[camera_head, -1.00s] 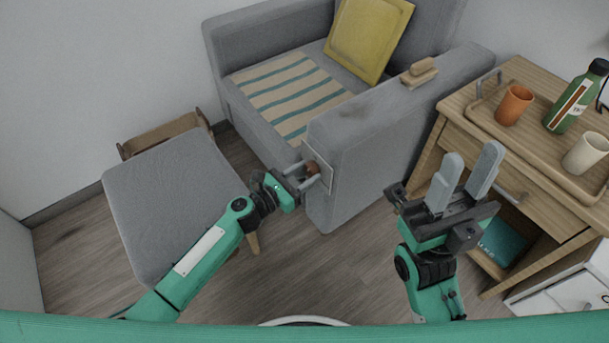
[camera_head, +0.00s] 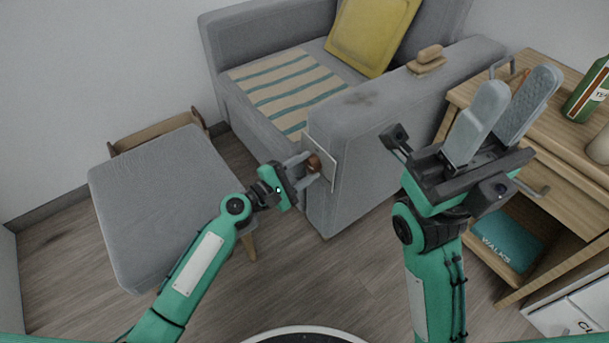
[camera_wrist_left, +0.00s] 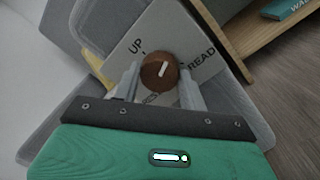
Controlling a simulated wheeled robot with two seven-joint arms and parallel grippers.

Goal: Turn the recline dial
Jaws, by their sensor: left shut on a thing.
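The recline dial (camera_head: 314,162) is a round brown knob on a pale plate (camera_head: 326,176) on the front of the grey armchair's arm. The left wrist view shows the dial (camera_wrist_left: 159,72) with a white mark tilted up and right, between the printed words "UP" and "READ". Lettering below the dial is partly hidden. My left gripper (camera_head: 307,167) is shut on the dial, one finger on each side; its fingers (camera_wrist_left: 159,84) also show in the left wrist view. My right gripper (camera_head: 517,86) is open and empty, raised in front of the wooden side table.
The grey armchair (camera_head: 385,130) holds a yellow cushion (camera_head: 370,35) and a striped cloth (camera_head: 285,90). A grey footstool (camera_head: 150,200) stands at left. The wooden side table (camera_head: 560,140) with a green bottle (camera_head: 588,92) is at right, close to my right gripper. The floor between is clear.

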